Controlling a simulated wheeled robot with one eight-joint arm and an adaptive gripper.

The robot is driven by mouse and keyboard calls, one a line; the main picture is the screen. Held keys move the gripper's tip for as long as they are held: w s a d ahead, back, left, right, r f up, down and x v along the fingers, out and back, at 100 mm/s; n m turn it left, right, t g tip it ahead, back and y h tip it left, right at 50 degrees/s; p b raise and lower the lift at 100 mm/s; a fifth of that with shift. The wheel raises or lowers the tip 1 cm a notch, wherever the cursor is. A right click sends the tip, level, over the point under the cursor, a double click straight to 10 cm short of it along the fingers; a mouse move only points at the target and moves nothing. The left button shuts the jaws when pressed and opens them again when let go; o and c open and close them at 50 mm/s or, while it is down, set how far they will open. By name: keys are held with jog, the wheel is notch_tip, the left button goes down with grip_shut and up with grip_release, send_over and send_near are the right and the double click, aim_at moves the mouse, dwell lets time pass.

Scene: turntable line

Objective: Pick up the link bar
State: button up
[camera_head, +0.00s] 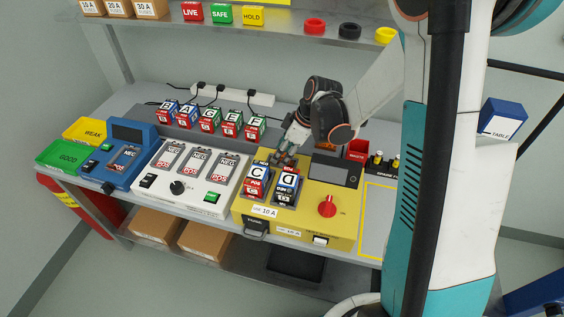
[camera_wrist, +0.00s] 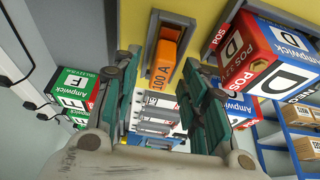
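An orange bar marked 100 A (camera_wrist: 167,48), which I take to be the link bar, sits in a dark recess on the yellow unit in the wrist view. My gripper (camera_wrist: 160,68) is open, with one green-padded finger at each side of the bar's lower end. Nothing is held, and I cannot tell whether the fingers touch the bar. In the head view my gripper (camera_head: 284,158) is at the back of the yellow unit (camera_head: 318,231), just behind blocks C (camera_head: 257,180) and D (camera_head: 286,188). The bar is hidden by the gripper there.
Block D (camera_wrist: 265,60) stands close on the right in the wrist view, and green block F (camera_wrist: 75,88) on the left. Several lettered blocks (camera_head: 208,118) line the back. A dark display (camera_head: 335,171) and a red knob (camera_head: 327,206) are on the yellow unit.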

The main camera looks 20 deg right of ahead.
grip_shut()
jog(key=shift+r, duration=0.1)
